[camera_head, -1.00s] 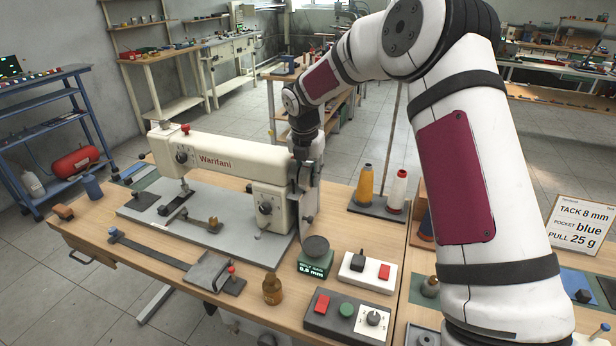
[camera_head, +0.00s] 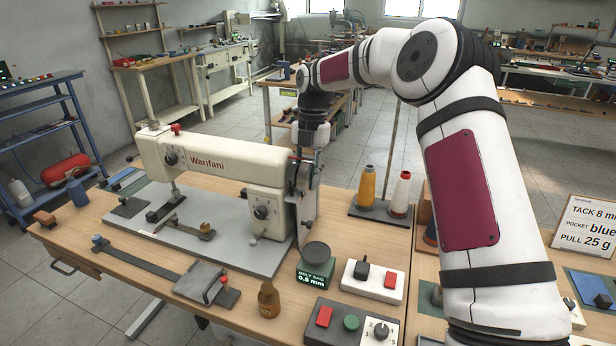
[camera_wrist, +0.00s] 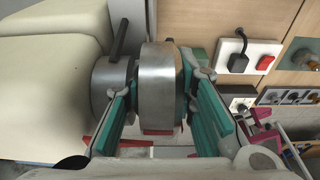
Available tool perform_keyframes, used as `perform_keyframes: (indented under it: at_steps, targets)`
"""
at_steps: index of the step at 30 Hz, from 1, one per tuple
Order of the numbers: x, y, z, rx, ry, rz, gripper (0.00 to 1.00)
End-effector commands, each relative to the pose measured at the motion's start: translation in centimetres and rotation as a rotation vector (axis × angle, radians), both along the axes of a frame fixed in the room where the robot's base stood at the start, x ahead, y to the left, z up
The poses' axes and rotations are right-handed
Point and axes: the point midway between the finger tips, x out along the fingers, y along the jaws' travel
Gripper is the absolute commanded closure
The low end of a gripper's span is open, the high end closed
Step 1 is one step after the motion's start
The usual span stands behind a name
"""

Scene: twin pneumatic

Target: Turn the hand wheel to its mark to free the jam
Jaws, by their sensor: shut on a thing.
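The cream Warifani sewing machine (camera_head: 215,160) stands on the bench, its head to the left and its wheel end to the right. The metal hand wheel (camera_wrist: 158,90) fills the middle of the wrist view, beside a smaller grey hub (camera_wrist: 112,85) with a dark lever. My gripper (camera_wrist: 161,78) has its teal fingers on either side of the wheel rim and is shut on it. In the head view my gripper (camera_head: 307,185) is at the machine's right end, where the wheel is largely hidden. A red piece (camera_wrist: 157,132) shows below the wheel; I cannot tell whether it is the mark.
Right of the wheel stand a yellow thread cone (camera_head: 367,187) and a white cone (camera_head: 400,195). In front are a welt bag gauge (camera_head: 316,272) reading 0.5 mm, a switch box (camera_head: 373,279) and a button panel (camera_head: 350,325). A brown bottle (camera_head: 268,300) stands near the front edge.

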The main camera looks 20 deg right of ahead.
Motion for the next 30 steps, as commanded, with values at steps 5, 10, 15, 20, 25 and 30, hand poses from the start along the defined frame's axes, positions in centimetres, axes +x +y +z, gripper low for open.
perform_keyframes:
  at_steps: [5, 10, 15, 20, 25, 30]
  targets:
    - [0.0, 0.1, -0.3, 0.001, 0.003, 0.000, 1.00]
    - [-0.1, 0.0, -0.2, 0.000, 0.002, 0.000, 0.67]
    - [0.0, 0.0, -0.1, 0.000, 0.001, -0.001, 0.67]
    - [0.1, -0.1, 0.7, -0.001, -0.001, -0.001, 0.67]
    - [0.6, -0.3, 3.5, 0.000, -0.003, -0.001, 0.67]
    - [1.1, -0.7, 7.0, 0.001, -0.003, -0.001, 0.67]
